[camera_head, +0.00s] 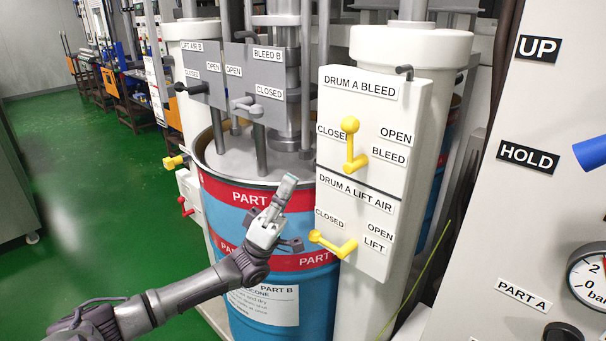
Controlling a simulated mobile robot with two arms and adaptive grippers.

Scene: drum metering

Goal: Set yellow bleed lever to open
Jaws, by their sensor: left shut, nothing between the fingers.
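The yellow bleed lever (350,145) is on the white panel (362,108) labelled DRUM A BLEED. It stands roughly upright, with a round knob at its top and a bent lower end. The word CLOSED is to its left, and OPEN and BLEED are to its right. My left gripper (288,184) is shut and empty, pointing up in front of the blue and red drum. In the picture it is left of and lower than the bleed lever, apart from it. My right gripper is not in view.
A second yellow lever (333,243), labelled LIFT, lies nearly level below on the DRUM A LIFT AIR panel. The drum (232,225) stands behind my left arm. A white console (520,215) with a gauge is at right.

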